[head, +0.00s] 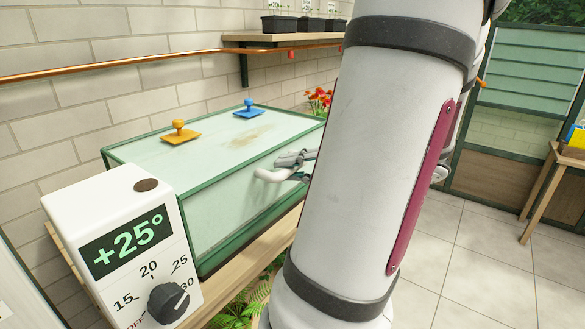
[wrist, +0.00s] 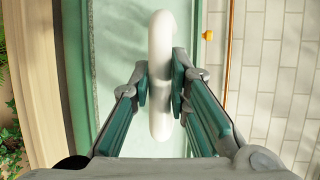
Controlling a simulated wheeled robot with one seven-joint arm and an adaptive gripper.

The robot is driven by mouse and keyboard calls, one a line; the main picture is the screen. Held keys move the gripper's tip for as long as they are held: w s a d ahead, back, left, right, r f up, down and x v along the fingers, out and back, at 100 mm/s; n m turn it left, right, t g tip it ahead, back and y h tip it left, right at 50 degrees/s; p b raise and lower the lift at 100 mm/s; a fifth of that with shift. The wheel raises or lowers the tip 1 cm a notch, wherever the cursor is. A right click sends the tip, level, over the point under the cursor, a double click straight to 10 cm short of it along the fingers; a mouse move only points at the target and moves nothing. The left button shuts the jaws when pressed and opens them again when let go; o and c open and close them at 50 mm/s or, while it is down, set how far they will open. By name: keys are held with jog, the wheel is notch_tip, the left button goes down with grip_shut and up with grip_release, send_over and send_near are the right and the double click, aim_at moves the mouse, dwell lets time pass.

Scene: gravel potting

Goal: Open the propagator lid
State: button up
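The propagator (head: 225,228) is a green-framed glass box on a wooden bench. Its pale glass lid (head: 205,158) looks down, with no clear gap along its edge. A white curved handle (head: 268,176) sticks out from the front side; it also shows in the wrist view (wrist: 160,35). My gripper (head: 290,168) is at this handle. In the wrist view my two finger pads (wrist: 161,88) lie on either side of the white bar and appear to touch it. My arm hides the right end of the propagator in the head view.
An orange knob (head: 179,132) and a blue knob (head: 248,109) sit on the lid. A white thermostat (head: 125,250) reading +25° stands at the near left. A copper pipe (head: 110,68) and a shelf (head: 285,40) with pots run along the wall behind.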

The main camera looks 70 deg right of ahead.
grip_shut()
